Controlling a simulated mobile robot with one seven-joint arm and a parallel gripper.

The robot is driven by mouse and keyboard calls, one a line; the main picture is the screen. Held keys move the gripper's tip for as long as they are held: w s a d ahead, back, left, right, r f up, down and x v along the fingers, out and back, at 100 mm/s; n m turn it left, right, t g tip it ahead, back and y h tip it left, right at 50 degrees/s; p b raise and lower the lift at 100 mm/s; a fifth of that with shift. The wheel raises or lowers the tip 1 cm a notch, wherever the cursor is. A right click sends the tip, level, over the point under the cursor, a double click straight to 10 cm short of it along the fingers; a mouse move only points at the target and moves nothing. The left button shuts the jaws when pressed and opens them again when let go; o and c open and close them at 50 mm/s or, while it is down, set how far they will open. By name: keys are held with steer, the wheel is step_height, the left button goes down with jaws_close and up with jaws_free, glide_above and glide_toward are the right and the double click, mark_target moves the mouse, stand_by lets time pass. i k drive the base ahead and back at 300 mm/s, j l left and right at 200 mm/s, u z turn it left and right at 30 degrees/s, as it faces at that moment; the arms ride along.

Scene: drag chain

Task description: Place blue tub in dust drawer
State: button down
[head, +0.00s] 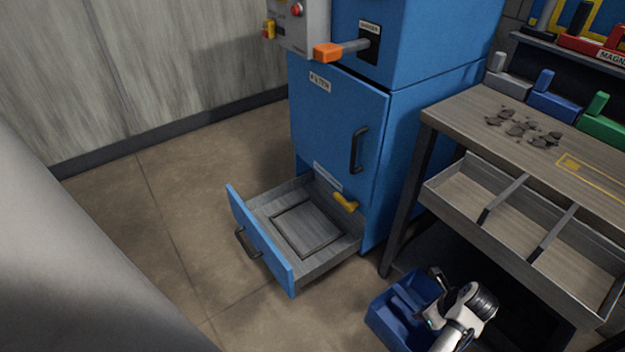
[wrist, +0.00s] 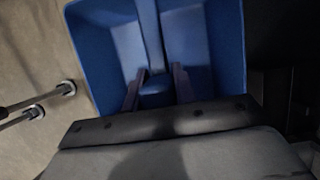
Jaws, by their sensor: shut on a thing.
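The blue tub (head: 388,318) is at the lower right in the head view, beside and partly in front of the workbench. In the wrist view the tub (wrist: 105,45) fills the upper middle, with a blue bar across its centre. My gripper (wrist: 157,88) is shut on that central bar, one finger on each side. In the head view my gripper (head: 432,300) reaches into the tub from the right. The dust drawer (head: 262,240) is pulled open at the bottom of the blue filter cabinet, to the left of the tub. A flat rectangular recess shows in its floor, and it looks empty.
The blue cabinet (head: 338,120) has a closed upper door, a yellow latch (head: 345,202) above the drawer and an orange-ended lever (head: 328,53). The workbench (head: 590,190) with a divided tray stands at the right, close above the tub. Floor (head: 130,230) left of the drawer is clear.

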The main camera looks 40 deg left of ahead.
mark_target(307, 225)
steer(key=k+u, duration=0.4)
steer(key=u, duration=1.4)
steer(key=i+u, duration=0.15)
steer(key=u, duration=0.35)
steer(key=i+j+u, duration=0.1)
steer(key=u, duration=0.4)
steer(key=i+l, duration=0.15)
steer(key=i, duration=0.4)
steer(key=i+l, duration=0.1)
steer(key=i, duration=0.4)
steer(key=i+z, duration=0.25)
steer(key=i, duration=0.85)
steer(key=i+j+z, duration=0.1)
steer(key=i+z, duration=0.3)
steer(key=i, duration=0.6)
steer(key=i+z, duration=0.25)
steer(key=i, duration=0.25)
steer(key=i+z, duration=0.25)
steer(key=i, duration=0.25)
steer(key=i+z, duration=0.15)
steer(key=z, duration=0.35)
steer(key=i+j+z, duration=0.1)
steer(key=z, duration=0.4)
steer(key=i, duration=0.05)
